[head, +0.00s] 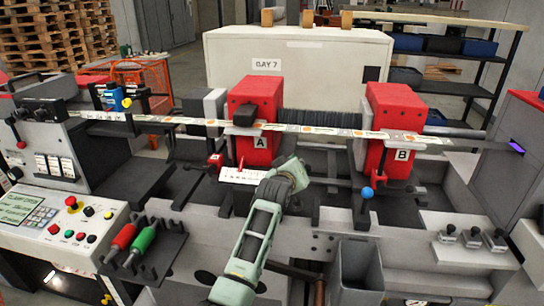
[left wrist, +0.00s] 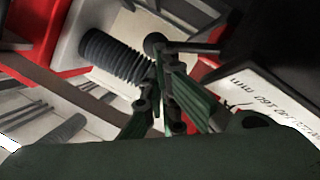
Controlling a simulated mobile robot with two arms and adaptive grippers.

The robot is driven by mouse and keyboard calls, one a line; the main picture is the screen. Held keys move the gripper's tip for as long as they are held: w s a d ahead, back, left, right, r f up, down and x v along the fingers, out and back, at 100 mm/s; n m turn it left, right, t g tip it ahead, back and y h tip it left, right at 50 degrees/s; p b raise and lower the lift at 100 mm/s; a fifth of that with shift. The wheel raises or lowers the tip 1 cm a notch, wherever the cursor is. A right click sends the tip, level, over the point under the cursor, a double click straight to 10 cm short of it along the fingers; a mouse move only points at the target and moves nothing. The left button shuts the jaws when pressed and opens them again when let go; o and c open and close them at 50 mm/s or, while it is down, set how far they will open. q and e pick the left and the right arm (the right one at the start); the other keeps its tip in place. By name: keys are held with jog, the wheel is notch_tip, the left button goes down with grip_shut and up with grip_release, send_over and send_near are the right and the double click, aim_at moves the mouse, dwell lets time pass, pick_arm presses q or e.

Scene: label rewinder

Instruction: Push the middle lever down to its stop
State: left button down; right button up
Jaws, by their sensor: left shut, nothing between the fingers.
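My left gripper (head: 290,172) is in front of red unit A (head: 255,118), its arm rising from the bottom centre. In the left wrist view its green fingers (left wrist: 163,85) are together, with nothing seen between them. A dark round knob (left wrist: 155,43) on a rod shows close to the fingertips; I cannot tell whether they touch. A lever with a blue ball knob (head: 367,192) stands in front of red unit B (head: 392,125). A red knob (head: 215,158) is left of my gripper. I cannot tell which is the middle lever; my gripper may hide it. My right gripper is out of view.
A label web (head: 330,131) runs across the machine above my gripper. A white scale plate (head: 243,175) lies just left of it. A control panel (head: 60,225) and red and green handled tools (head: 143,238) are at left. A grey bin (head: 357,270) stands below right.

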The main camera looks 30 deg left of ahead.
pick_arm(q)
jog(key=shift+w+d+f+m, duration=0.2)
jog(key=shift+d+f+m, duration=0.3)
jog(key=shift+d+m, duration=0.25)
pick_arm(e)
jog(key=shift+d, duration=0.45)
pick_arm(q)
jog(key=shift+y, duration=0.4)
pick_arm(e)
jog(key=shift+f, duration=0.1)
pick_arm(q)
jog(key=shift+d+f, duration=0.1)
jog(key=shift+f, duration=0.2)
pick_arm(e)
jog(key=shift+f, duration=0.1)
pick_arm(q)
jog(key=shift+w+d+f+b, duration=0.15)
jog(key=shift+w+f+b, duration=0.05)
jog(key=shift+f+b, duration=0.15)
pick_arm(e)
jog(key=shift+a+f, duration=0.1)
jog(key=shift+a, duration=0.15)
pick_arm(q)
jog(key=shift+g, duration=0.3)
